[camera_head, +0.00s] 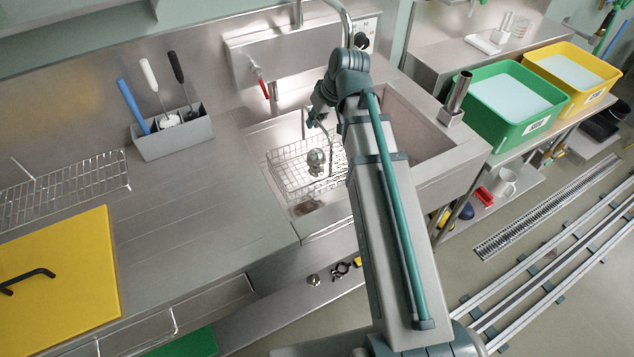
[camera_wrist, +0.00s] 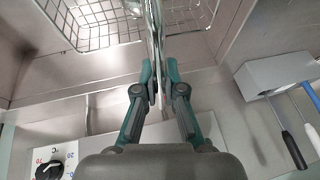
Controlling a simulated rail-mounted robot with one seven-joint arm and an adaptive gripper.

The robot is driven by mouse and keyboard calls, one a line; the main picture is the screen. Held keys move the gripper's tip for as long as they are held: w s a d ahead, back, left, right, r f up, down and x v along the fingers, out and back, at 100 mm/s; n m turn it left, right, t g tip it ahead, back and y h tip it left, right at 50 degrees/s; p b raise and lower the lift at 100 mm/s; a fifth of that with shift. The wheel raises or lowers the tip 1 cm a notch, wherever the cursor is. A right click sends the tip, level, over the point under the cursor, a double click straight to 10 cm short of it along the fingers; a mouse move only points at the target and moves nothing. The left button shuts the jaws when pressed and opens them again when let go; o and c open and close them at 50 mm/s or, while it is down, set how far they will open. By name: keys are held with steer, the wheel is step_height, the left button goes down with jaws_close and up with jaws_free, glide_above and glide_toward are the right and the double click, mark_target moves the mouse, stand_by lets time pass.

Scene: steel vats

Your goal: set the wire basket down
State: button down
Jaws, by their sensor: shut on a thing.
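The wire basket (camera_head: 290,172) is a steel mesh box in the left sink basin (camera_head: 290,130). A round metal item (camera_head: 315,158) shows inside it in the head view. In the wrist view the basket (camera_wrist: 92,28) lies beyond the fingers, with its mesh on both sides of an upright steel handle. My gripper (camera_wrist: 159,78) is shut on this handle. In the head view my gripper (camera_head: 317,120) is above the basket, partly hidden by my arm. The basket looks level. I cannot tell whether its bottom touches the basin floor.
A tap with a red lever (camera_head: 261,86) stands behind the basin. A wire rack (camera_head: 65,190) and yellow board (camera_head: 60,275) lie farther left. Green (camera_head: 515,125) and yellow tubs (camera_head: 575,85) stand right.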

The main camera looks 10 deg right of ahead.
mark_target(313, 150)
steer(key=shift+a+r, duration=0.2)
steer(key=shift+r, duration=0.1)
steer(key=shift+a+f+p, duration=0.1)
steer(key=shift+f+p, duration=1)
steer(key=shift+f, duration=4.1)
steer(key=c, duration=1.3)
jaws_free()
steer(key=shift+r, duration=0.1)
steer(key=shift+r, duration=0.1)
steer(key=b+v, duration=0.2)
steer(key=v, duration=1)
steer(key=shift+w, duration=0.1)
